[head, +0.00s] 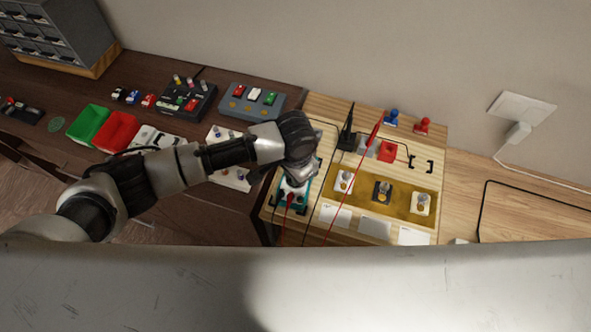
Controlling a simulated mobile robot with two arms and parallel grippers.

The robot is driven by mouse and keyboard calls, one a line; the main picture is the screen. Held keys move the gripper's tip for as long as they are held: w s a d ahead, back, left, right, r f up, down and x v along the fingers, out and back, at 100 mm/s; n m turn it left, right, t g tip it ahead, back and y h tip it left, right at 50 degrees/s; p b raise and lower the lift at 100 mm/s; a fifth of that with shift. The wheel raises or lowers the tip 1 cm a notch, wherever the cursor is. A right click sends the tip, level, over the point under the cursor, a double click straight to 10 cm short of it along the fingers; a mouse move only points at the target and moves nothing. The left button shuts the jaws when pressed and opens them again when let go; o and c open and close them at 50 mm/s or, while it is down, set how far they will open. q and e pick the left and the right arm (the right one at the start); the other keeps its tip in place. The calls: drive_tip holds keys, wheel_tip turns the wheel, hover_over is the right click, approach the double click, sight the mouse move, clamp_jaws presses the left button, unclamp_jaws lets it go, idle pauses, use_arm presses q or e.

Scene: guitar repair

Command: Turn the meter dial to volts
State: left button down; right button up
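The meter (306,193) is a small teal-edged device with a white face and red and black leads, at the left end of the light wooden board. My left arm comes in from the left, and my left gripper (298,178) points down over the meter's upper part. The hand and wrist cover the dial, so its setting cannot be read. I cannot tell whether the fingers touch the dial, or whether they are open or shut. My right gripper is not in view.
A black probe (347,130) and a red probe (375,128) stand behind the meter. Green (88,121) and red (117,130) bins and switch boxes stand on the dark bench to the left.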

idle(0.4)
use_arm(q)
drive_tip(key=c, duration=1.1)
unclamp_jaws()
drive_tip(key=shift+c, duration=0.2)
drive_tip(key=shift+r, duration=0.1)
wheel_tip(320, 180, up, 11)
drive_tip(key=b, duration=0.1)
drive_tip(key=shift+b, duration=0.3)
drive_tip(key=shift+f, duration=0.2)
